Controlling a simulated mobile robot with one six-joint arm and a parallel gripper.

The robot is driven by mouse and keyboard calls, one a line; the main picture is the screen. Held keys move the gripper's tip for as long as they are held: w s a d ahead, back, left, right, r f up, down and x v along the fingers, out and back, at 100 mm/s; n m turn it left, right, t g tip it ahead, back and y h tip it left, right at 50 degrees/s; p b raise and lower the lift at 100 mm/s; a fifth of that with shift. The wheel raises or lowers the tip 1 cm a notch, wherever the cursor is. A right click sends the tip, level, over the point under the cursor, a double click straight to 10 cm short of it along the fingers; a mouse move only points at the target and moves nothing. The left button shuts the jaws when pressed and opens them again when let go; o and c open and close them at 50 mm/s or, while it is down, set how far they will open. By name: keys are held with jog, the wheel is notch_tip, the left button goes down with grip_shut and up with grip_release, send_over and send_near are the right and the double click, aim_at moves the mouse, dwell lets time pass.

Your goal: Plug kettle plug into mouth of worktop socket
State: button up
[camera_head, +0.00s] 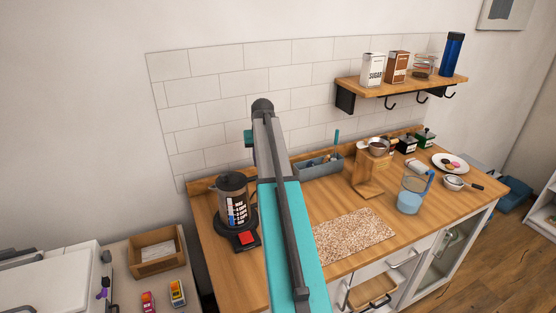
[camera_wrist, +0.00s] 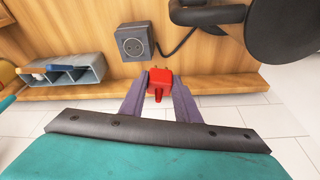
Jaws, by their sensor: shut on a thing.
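In the wrist view, my gripper (camera_wrist: 158,88) is shut on the red kettle plug (camera_wrist: 160,80), between its two purple fingers. The plug's pin end points toward the top of the picture. The dark grey worktop socket (camera_wrist: 135,42) lies above and left of the plug, its round mouth facing the camera. Plug and socket look apart. A black cord (camera_wrist: 180,42) runs behind the plug toward the dark kettle parts at upper right. In the head view, the kettle (camera_head: 232,195) stands at the worktop's left end; my arm hides the socket, plug and fingers.
A grey-blue organizer (camera_head: 318,164) stands along the back of the worktop, near the socket. A wooden stand (camera_head: 368,180), water jug (camera_head: 410,195) and speckled board (camera_head: 352,240) lie to the right. A tiled wall and wooden back ledge (camera_wrist: 215,88) bound the rear.

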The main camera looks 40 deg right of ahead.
jog(key=s+d+n+t, duration=0.1)
jog(key=s+d+n, duration=0.1)
jog(key=d, duration=0.3)
jog(key=shift+s+d+n+t, duration=0.2)
jog(key=shift+s+n+t, duration=0.15)
jog(key=shift+s, duration=0.55)
jog(key=shift+f+b, duration=1.45)
jog(key=shift+f, duration=1.45)
jog(key=shift+s+f+b, duration=0.1)
jog(key=shift+f+b, duration=0.65)
jog(key=shift+f, duration=0.8)
jog(key=o, duration=1.1)
jog(key=shift+r, duration=0.1)
